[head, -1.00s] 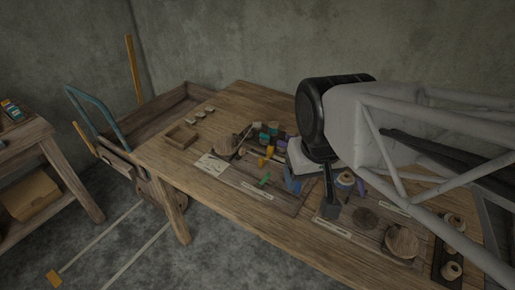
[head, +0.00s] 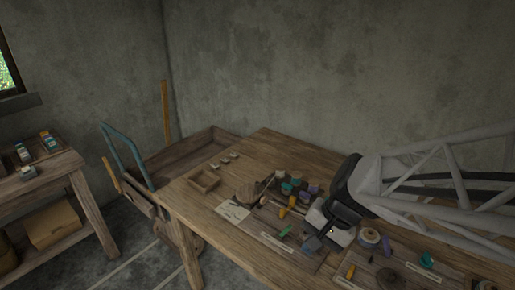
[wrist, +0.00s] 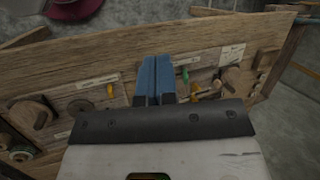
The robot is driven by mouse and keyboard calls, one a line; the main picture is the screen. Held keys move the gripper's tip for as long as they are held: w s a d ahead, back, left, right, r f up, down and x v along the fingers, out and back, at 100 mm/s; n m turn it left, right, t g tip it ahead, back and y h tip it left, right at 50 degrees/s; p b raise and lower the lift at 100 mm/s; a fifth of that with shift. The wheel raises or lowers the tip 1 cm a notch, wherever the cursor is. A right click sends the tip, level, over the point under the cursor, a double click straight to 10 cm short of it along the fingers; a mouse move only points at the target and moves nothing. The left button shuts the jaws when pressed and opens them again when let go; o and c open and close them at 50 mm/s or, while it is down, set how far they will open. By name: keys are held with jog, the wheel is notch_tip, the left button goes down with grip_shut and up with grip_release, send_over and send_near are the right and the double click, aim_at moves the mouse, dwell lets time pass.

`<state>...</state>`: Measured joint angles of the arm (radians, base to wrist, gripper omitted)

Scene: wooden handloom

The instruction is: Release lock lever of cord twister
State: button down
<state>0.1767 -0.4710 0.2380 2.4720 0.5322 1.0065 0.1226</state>
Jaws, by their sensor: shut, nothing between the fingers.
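My gripper (head: 312,242) hangs over the workbench in the head view. In the wrist view its blue fingers (wrist: 156,78) are together and empty. A small green lever (wrist: 185,75) and a yellow peg (wrist: 195,91) are just right of the fingers in the wrist view. The green lever (head: 285,230) lies left of my gripper in the head view. An orange peg (wrist: 110,90) is left of the fingers in the wrist view. I cannot tell which part is the cord twister's lock lever. My gripper hides part of the bench.
The bench (head: 200,225) carries a small open box (head: 204,180), a round wooden piece (head: 248,193), several coloured spools and paper labels. A spool (head: 370,236) stands right of my gripper. A cart with a blue handle (head: 125,150) is beyond the bench's left end.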

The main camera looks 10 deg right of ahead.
jog(key=w+f+m+y, duration=0.3)
jog(key=w+f+m, duration=0.1)
jog(key=m, duration=0.1)
jog(key=m+t+y, duration=0.2)
jog(key=m+t, duration=0.7)
jog(key=m, duration=0.6)
send_near(285, 231)
jog(key=w+d+v, duration=0.1)
jog(key=v, duration=0.4)
jog(key=shift+s+a+f, duration=0.1)
jog(key=shift+a, duration=0.2)
jog(key=shift+x, duration=5)
